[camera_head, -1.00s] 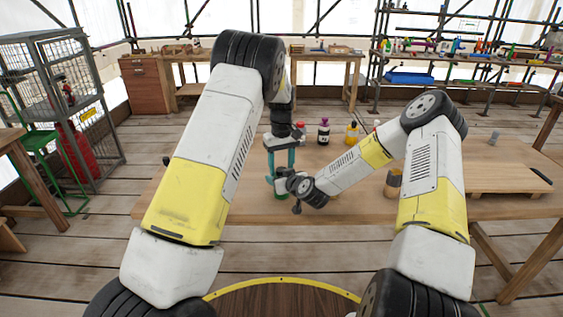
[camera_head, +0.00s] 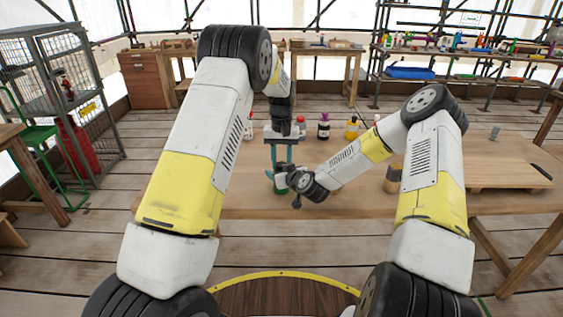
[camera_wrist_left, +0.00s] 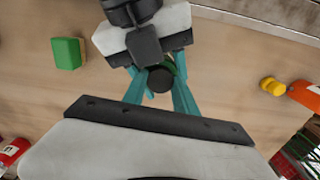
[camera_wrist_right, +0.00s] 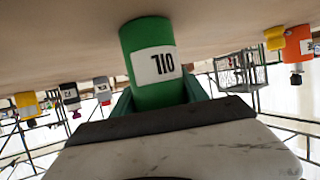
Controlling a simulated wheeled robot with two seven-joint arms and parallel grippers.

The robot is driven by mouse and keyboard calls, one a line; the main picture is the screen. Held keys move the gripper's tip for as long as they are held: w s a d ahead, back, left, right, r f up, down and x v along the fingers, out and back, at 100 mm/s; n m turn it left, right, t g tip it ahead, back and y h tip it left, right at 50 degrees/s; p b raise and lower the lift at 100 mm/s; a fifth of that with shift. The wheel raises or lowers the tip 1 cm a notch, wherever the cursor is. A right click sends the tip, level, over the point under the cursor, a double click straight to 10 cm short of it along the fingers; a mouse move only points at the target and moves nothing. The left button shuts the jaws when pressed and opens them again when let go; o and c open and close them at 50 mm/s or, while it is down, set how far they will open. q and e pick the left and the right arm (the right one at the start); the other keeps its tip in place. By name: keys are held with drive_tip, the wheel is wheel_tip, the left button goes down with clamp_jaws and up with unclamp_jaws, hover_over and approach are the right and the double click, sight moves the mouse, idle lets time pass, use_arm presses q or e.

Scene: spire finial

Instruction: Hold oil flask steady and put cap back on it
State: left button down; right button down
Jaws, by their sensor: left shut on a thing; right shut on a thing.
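The green oil flask (camera_wrist_right: 155,70) with a white label is held between the teal fingers of my right gripper (camera_wrist_right: 160,100) in the right wrist view. In the head view the flask (camera_head: 280,188) shows only in part, at the tip of my right gripper (camera_head: 284,179). My left gripper (camera_head: 282,158) points down just above it, its teal fingers shut on the small dark round cap (camera_wrist_left: 160,79). In the left wrist view a bit of green flask (camera_wrist_left: 178,66) shows beside the cap. Whether the cap touches the flask's neck is hidden.
A purple-capped bottle (camera_head: 323,128), a yellow bottle (camera_head: 352,129) and a red-capped bottle (camera_head: 300,124) stand behind. A brown container (camera_head: 393,180) and a wooden board (camera_head: 490,172) are to the right. A green block (camera_wrist_left: 68,53) lies on the table.

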use_arm(q)
drive_tip(key=c, duration=1.1)
unclamp_jaws()
drive_tip(key=shift+o, duration=1)
drive_tip(key=shift+d, duration=0.1)
wheel_tip(320, 180, up, 12)
drive_tip(key=shift+a, duration=0.2)
use_arm(e)
drive_tip(key=c, duration=0.5)
unclamp_jaws()
